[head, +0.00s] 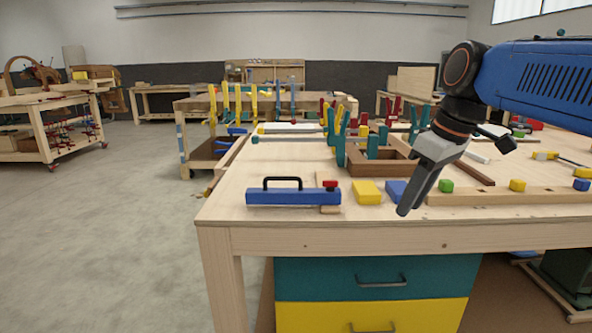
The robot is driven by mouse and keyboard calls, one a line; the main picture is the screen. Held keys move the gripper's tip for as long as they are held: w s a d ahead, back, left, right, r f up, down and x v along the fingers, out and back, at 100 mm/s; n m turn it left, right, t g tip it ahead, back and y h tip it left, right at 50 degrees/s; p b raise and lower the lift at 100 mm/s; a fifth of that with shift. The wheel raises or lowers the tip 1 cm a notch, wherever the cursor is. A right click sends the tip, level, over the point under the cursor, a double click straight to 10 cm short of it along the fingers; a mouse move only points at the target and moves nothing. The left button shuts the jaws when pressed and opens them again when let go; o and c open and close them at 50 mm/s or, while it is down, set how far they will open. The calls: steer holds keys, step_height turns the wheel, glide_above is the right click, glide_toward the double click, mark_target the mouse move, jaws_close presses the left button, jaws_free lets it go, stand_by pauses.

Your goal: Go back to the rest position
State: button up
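My gripper (408,210) hangs from my blue arm at the right of the head view. It points down and to the left, over the front part of the wooden workbench (300,229). The fingers look close together, but from this side I cannot tell whether they are shut. I see nothing held in them. A blue block (394,188) is partly hidden behind the fingers. A yellow block (366,192) lies to the left of it.
A blue bar with a black handle (293,196) lies near the bench's front left edge. Green (446,186) and yellow (517,185) knobs sit at a wooden rail (500,197) on the right. Colored clamps (340,130) stand behind a wooden frame (375,168). Open floor (120,230) lies left.

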steer(key=s+d+f+m+t+h, duration=0.1)
steer(key=s+d+f+m, duration=0.1)
steer(key=s+f+m, duration=0.2)
steer(key=s+d+f+m+t+h, duration=0.1)
steer(key=s+d+f+m, duration=0.2)
steer(key=s+f, duration=0.8)
step_height(320, 180, down, 7)
steer(key=shift+s+d+f+m, duration=0.1)
steer(key=shift+s+d+m, duration=0.2)
steer(key=shift+d+m, duration=0.1)
